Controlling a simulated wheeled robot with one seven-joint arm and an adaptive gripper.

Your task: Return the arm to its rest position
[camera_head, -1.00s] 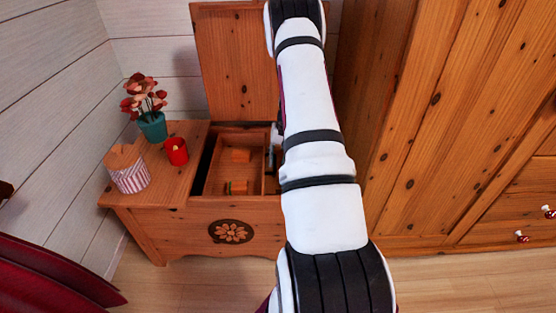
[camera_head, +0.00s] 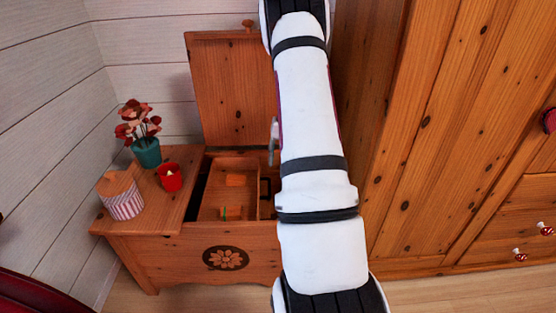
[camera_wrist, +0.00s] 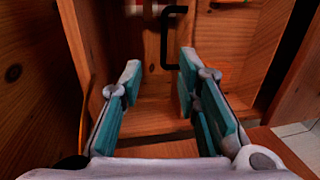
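My arm (camera_head: 308,110) stretches across the middle of the head view. My gripper shows partly in the head view (camera_head: 273,142), at the arm's left edge, over the right part of the open wooden chest (camera_head: 150,250). In the wrist view my gripper (camera_wrist: 160,70) has its teal-padded fingers spread apart with nothing between them. Beyond the fingers, the wrist view shows the chest's wooden inside and a black handle (camera_wrist: 166,40). The arm hides part of the chest's right side.
The chest's raised lid (camera_head: 232,90) stands behind its opening. On the chest's left top are a flower pot (camera_head: 146,152), a red candle cup (camera_head: 169,178) and a striped jar (camera_head: 123,198). Inside, a tray (camera_head: 238,205) holds small orange items. A wooden wardrobe (camera_head: 440,130) stands close right.

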